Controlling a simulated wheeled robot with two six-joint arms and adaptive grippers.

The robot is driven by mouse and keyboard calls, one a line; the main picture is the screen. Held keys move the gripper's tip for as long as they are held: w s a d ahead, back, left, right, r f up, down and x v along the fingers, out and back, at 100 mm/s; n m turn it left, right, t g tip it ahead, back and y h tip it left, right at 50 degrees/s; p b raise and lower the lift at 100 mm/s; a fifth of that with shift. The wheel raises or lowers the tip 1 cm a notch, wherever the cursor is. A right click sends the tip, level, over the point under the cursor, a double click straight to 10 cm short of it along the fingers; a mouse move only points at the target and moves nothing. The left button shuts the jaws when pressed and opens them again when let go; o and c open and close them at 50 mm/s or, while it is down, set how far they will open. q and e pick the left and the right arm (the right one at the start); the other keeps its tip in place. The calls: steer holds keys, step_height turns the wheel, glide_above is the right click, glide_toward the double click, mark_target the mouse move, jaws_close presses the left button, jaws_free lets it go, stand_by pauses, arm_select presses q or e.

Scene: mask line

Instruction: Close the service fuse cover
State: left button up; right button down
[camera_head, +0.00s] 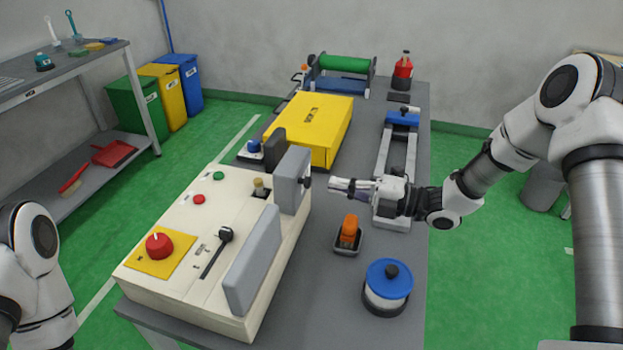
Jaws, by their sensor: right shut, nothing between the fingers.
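A cream control box (185,235) stands on the grey table. A grey upright panel (290,182) with a black knob (306,182) rises from its far right part. A second grey panel (253,262) stands upright along its near right edge. Which panel is the service fuse cover I cannot tell; no label is readable. My right gripper (334,186) is shut and empty, pointing left at the knobbed panel, with a small gap to the knob. Part of my left arm shows at the lower left; its gripper is out of view.
A yellow case (318,118) lies behind. An orange item in a black tray (348,243) and a blue-lidded tub (388,280) stand right of the box. A grey frame (398,150) lies behind my right gripper.

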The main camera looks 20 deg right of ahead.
mark_target(303, 176)
steer(key=x, duration=0.4)
steer(key=shift+a+r+p, duration=0.15)
steer(key=shift+p, duration=0.25)
steer(key=shift+w+a, duration=0.45)
steer(key=shift+a, duration=0.1)
steer(key=shift+d, duration=0.1)
steer(key=shift+r, duration=0.15)
